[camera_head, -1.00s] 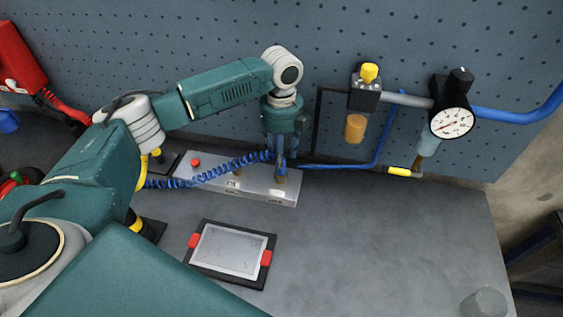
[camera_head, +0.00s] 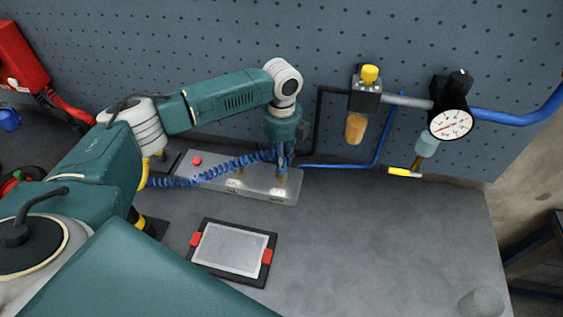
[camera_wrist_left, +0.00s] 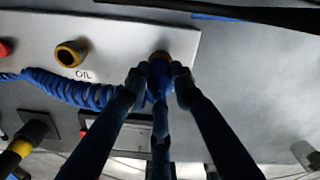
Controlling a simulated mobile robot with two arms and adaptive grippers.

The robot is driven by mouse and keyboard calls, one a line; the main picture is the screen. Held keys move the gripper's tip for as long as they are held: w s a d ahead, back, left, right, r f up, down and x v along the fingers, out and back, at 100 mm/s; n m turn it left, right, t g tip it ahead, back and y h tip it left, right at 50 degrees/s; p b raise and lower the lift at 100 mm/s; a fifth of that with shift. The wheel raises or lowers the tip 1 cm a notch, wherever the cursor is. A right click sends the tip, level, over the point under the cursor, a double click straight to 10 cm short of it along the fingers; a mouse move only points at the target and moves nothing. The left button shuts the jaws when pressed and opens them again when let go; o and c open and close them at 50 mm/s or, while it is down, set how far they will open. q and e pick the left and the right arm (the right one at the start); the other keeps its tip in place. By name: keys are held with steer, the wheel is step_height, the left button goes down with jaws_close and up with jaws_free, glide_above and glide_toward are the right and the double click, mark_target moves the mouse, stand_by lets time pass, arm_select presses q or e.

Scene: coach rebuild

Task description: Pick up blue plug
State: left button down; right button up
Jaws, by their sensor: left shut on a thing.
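The blue plug (camera_wrist_left: 158,82) is between my left fingertips in the left wrist view. My left gripper (camera_wrist_left: 158,76) is shut on it. A brass socket (camera_wrist_left: 163,56) is directly at the plug's far end; I cannot tell how far the plug sits in it. A coiled blue hose (camera_wrist_left: 85,92) runs left from the plug; it also shows in the head view (camera_head: 208,176). In the head view my left gripper (camera_head: 281,160) points down over the right end of the silver box (camera_head: 210,187). My right gripper is not in view.
A second socket (camera_wrist_left: 70,53), marked OIL, and a red button (camera_head: 196,161) are on the box. A tablet (camera_head: 231,248) lies in front. A gauge (camera_head: 451,124) and a yellow-capped regulator (camera_head: 366,92) are on the pegboard. The bench's right side (camera_head: 390,235) is mostly clear.

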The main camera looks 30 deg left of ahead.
arm_select(q)
steer(key=shift+w+r, duration=0.15)
steer(key=shift+r, duration=0.4)
step_height(320, 180, up, 24)
steer(key=p, duration=0.2)
stand_by(0.6)
steer(key=shift+f, duration=0.2)
